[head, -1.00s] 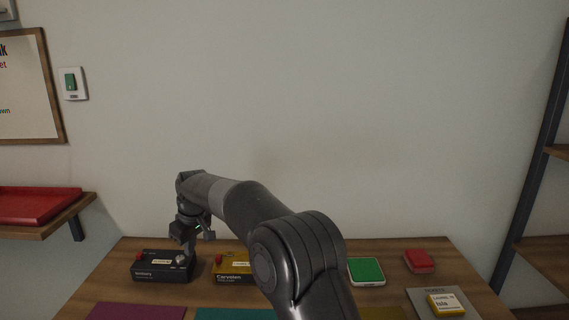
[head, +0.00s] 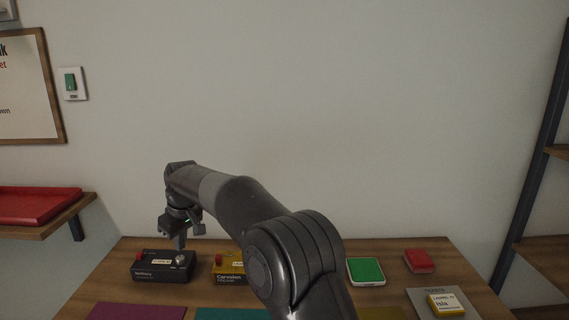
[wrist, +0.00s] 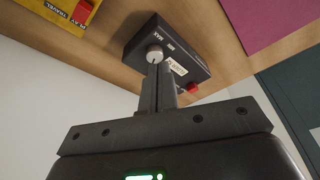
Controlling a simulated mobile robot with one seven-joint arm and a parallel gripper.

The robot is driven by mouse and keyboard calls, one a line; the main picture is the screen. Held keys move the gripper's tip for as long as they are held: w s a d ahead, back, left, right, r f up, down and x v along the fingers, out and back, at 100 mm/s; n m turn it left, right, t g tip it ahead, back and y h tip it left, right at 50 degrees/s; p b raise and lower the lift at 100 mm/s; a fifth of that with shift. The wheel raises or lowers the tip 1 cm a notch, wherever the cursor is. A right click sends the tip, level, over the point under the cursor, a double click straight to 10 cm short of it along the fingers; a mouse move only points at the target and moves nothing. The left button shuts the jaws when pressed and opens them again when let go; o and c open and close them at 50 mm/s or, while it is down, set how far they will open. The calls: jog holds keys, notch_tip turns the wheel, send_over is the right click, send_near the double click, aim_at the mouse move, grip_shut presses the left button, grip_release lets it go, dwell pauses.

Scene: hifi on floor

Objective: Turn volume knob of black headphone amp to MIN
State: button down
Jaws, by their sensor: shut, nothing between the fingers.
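The black headphone amp (head: 150,273) stands at the back left of the wooden table. Its pale round volume knob (head: 181,260) is on the top right, with a red part at its left end. In the wrist view the amp (wrist: 196,50) appears rotated, with MAX and MIN printed near the knob (wrist: 155,53). I cannot read the knob's pointer clearly. My gripper (head: 181,247) is shut and empty, pointing down just above the knob. In the wrist view its fingers (wrist: 158,68) overlap the knob's lower edge; contact cannot be told.
A yellow device (head: 228,278) labelled Carvolen stands right of the amp, partly behind my arm. A green-topped box (head: 366,271), a red block (head: 419,261) and a yellow box (head: 446,304) lie further right. Coloured mats line the front. A shelf (head: 40,232) is at left.

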aim_at(188, 263)
jog(key=shift+s+d+x, duration=0.1)
jog(key=shift+d+x, duration=0.1)
jog(key=shift+x, duration=0.8)
jog(key=shift+s+d+x, duration=0.15)
jog(key=shift+d+x, duration=0.05)
jog(key=shift+x, duration=0.75)
jog(key=shift+s+d+x, duration=0.1)
jog(key=shift+d+x, duration=0.1)
jog(key=shift+x, duration=0.8)
jog(key=shift+w+a+f, duration=0.15)
jog(key=shift+w+a, duration=0.05)
jog(key=shift+w, duration=0.05)
jog(key=shift+w+d, duration=0.25)
jog(key=shift+w, duration=0.1)
jog(key=shift+w+d, duration=0.2)
jog(key=shift+w, duration=0.25)
jog(key=shift+d, duration=0.15)
